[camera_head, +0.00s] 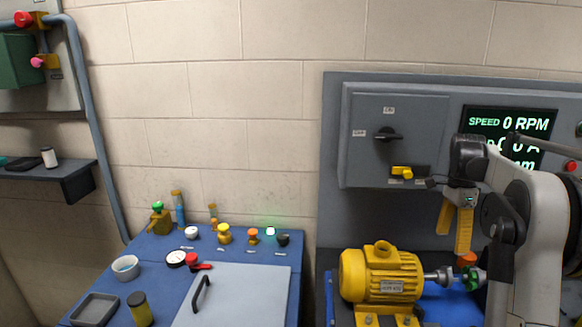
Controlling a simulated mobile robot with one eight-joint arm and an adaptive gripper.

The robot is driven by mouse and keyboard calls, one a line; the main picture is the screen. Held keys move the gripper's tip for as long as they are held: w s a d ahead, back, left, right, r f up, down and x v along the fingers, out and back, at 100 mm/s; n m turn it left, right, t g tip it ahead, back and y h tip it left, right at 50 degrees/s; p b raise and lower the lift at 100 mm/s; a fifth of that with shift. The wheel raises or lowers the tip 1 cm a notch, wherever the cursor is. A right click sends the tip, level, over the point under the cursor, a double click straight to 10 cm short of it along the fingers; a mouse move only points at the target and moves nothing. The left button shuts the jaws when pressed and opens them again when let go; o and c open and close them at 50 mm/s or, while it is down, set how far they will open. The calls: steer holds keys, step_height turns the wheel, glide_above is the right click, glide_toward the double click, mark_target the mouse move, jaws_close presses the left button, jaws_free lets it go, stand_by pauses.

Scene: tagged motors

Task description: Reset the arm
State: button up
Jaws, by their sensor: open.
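My arm comes in from the right edge and bends over the motor bench. My gripper (455,227) hangs at its end with yellow fingers pointing down. The fingers are apart, with nothing between them. It is in front of the panel, above and right of the yellow motor (381,275). The motor's shaft and a green coupling (471,279) lie below and slightly right of the fingers. The arm hides part of the speed display (512,122), which reads 0 RPM.
A grey control box (398,115) with a black rotary switch stands behind the motor. A wall shelf (45,170) is far left.

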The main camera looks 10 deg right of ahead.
steer(key=a+r+n, duration=0.1)
steer(key=a, duration=0.2)
steer(key=s+a+r+n+t, duration=0.1)
steer(key=a, duration=0.2)
steer(key=a+r+n, duration=0.2)
steer(key=a, duration=0.1)
steer(key=shift+s+a+t+h+b, duration=0.1)
steer(key=shift+s+t+h+b, duration=0.2)
steer(key=shift+h+b, duration=0.1)
steer(key=s+a+r+n+t, duration=0.2)
steer(key=s+a+n, duration=0.4)
steer(key=a, duration=0.5)
steer(key=s+a+f+n+t+b, duration=0.1)
steer(key=s+a+f+n+t, duration=0.1)
steer(key=s+a+f+n, duration=0.2)
steer(key=s+a+f+n+t+b, duration=0.1)
steer(key=s+a+f+n+t, duration=0.2)
steer(key=s+a+n, duration=0.3)
steer(key=s+a+f, duration=0.1)
steer(key=s+a, duration=0.3)
steer(key=shift+s+f, duration=0.15)
steer(key=shift+f, duration=0.15)
steer(key=shift+a, duration=0.1)
